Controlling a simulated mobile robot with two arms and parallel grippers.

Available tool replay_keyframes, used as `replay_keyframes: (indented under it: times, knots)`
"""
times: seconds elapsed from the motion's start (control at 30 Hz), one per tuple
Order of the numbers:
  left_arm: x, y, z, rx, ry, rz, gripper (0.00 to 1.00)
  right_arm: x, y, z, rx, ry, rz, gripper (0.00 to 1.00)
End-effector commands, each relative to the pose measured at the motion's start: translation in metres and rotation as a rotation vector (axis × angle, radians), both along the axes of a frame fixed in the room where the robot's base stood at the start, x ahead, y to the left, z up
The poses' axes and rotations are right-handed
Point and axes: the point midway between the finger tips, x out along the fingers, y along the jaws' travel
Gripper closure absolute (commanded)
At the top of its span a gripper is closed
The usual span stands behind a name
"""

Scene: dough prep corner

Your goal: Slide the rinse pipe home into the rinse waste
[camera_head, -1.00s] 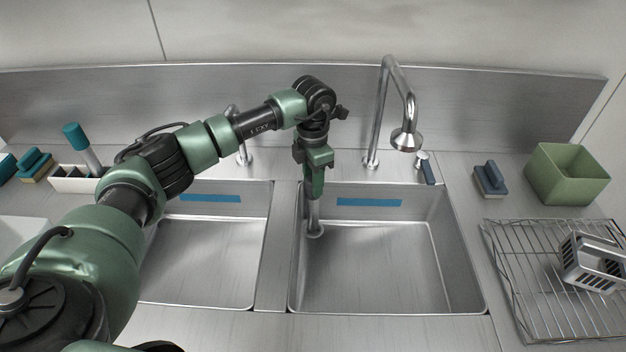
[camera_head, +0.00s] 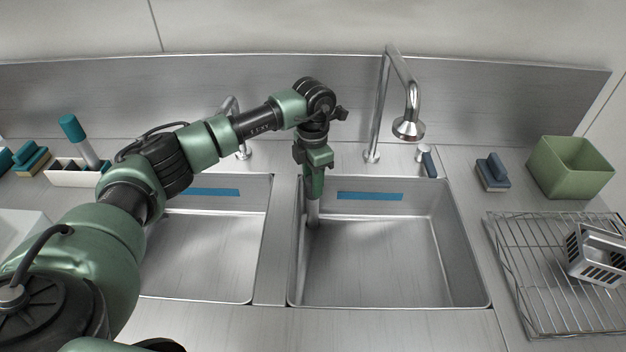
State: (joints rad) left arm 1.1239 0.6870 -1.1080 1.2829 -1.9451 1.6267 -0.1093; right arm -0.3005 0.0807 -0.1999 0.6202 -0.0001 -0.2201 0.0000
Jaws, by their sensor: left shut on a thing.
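The rinse pipe (camera_head: 313,212) is a short grey metal tube standing about upright in the back left corner of the right-hand sink (camera_head: 390,270). My left gripper (camera_head: 314,192) is shut on its upper part, pointing down. The pipe's lower end is at the sink floor, where the rinse waste lies; the waste opening is hidden by the pipe, and I cannot tell how deep the pipe sits in it. My right gripper is not in view.
A tall faucet (camera_head: 376,115) stands behind the right sink. A second sink (camera_head: 205,250) lies to the left under my arm. A wire rack (camera_head: 530,290) with a metal basket (camera_head: 597,252), a green bin (camera_head: 570,168) and a blue-handled brush (camera_head: 492,172) are at right.

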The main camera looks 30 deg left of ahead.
Motion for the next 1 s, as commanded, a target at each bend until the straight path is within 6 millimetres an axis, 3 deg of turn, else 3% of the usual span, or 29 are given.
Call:
replay_keyframes:
  times: [0.2,0.23,0.3,0.33,1.0]
  knots:
    - [0.0000,-0.0001,-0.0064,0.000,0.000,0.000,1.00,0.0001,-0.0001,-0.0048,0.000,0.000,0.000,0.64]
    - [0.0002,-0.0001,-0.0061,0.000,0.000,0.000,0.64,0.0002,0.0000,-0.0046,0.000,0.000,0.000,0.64]
    - [0.0002,-0.0001,-0.0053,-0.001,-0.001,0.000,0.44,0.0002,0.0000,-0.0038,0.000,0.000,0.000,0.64]
    - [0.0003,-0.0001,-0.0053,-0.001,-0.001,0.000,0.41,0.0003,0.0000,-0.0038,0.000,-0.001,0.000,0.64]
    - [0.0030,0.0032,0.0034,0.004,-0.010,0.006,0.41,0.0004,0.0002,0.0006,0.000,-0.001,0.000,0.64]
